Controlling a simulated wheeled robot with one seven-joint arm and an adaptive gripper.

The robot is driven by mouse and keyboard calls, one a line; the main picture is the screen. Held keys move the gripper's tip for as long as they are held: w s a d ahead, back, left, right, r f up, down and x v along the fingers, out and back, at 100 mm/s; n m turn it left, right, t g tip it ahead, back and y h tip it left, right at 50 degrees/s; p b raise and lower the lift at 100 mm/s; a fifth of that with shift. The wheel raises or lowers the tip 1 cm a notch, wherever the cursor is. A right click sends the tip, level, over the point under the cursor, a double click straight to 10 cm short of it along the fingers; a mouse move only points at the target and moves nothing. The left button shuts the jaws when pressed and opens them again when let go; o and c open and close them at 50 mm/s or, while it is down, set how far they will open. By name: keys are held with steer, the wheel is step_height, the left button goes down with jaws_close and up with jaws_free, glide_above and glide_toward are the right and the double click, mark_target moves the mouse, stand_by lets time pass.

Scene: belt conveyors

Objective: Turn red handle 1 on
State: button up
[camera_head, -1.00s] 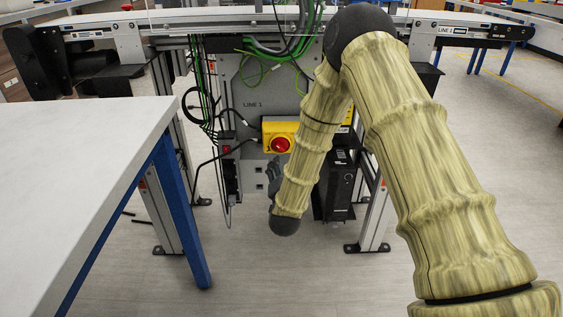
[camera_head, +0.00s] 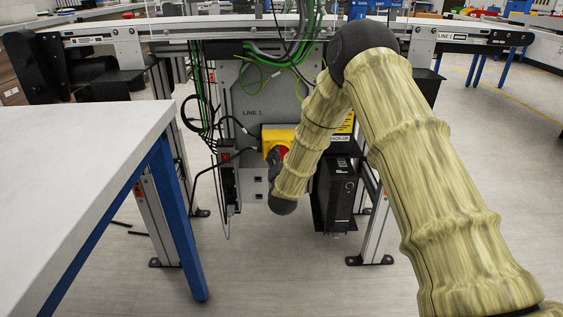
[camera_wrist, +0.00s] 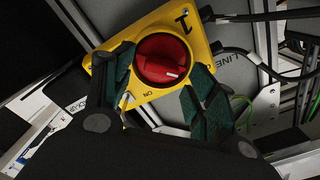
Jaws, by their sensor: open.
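The red handle (camera_wrist: 161,59) is a round red knob on a yellow box marked 1 (camera_wrist: 207,47). The word ON is printed beside the knob in the wrist view. A white mark shows on the knob's edge. My gripper (camera_wrist: 163,84) is open, its dark green finger pads on either side of the knob's lower part. I cannot tell whether they touch it. In the head view, the red handle (camera_head: 284,152) and yellow box (camera_head: 271,133) are partly hidden behind my gripper and arm.
The box is on a grey LINE 1 panel (camera_head: 255,95) under the conveyor (camera_head: 230,22). Black and green cables (camera_head: 207,95) hang left of it. A black unit (camera_head: 338,195) is at lower right. A white table (camera_head: 75,165) with blue legs stands left.

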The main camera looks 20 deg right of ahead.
steer(key=shift+w, duration=0.2)
steer(key=c, duration=1)
